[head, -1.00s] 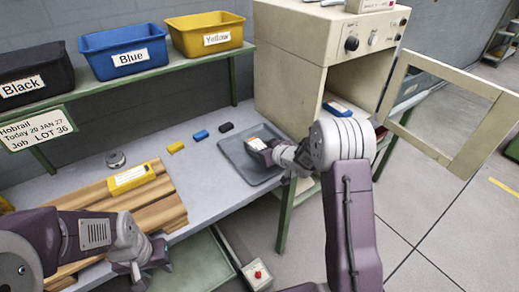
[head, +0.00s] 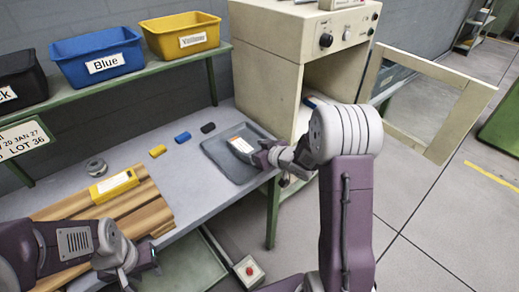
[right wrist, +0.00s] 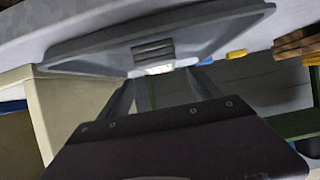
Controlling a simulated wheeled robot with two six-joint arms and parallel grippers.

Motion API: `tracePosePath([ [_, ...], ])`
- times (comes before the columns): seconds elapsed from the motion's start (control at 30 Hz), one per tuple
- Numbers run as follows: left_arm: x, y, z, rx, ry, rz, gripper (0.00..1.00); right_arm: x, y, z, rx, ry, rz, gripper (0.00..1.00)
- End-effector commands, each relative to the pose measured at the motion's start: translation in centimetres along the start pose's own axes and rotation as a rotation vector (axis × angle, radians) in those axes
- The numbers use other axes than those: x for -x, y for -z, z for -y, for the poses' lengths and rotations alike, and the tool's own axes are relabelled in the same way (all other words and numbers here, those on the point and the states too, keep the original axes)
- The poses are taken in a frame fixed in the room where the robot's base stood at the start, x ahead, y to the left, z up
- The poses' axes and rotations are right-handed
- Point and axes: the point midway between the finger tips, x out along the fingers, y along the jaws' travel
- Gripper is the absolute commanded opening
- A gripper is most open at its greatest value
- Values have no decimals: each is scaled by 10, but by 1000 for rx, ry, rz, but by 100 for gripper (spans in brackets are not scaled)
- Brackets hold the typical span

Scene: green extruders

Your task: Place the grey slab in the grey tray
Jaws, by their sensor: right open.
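A yellow block (head: 115,186) lies on brown ribbed boards (head: 150,215). Small yellow, blue and black pieces and a round metal item (head: 96,167) lie behind. A cream oven (head: 275,75) with an open door (head: 425,100) stands right of the tray. Labelled bins line the shelf.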

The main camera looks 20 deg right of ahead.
Motion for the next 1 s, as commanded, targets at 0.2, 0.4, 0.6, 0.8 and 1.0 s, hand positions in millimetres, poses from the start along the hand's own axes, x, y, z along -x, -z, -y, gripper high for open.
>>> tracePosePath([
  [0.2,9,1,0,0,0,0,36,41,2,-1,-1,-3,0,74],
  [0.4,10,1,0,0,0,0,36,52,0,0,0,0,0,74],
  [0.6,10,1,0,0,0,0,36,52,0,0,0,0,0,74],
  [0.8,10,1,0,0,0,0,36,51,0,1,1,1,0,74],
  [1.0,10,1,0,0,0,0,36,47,41,54,84,85,-62,74],
])
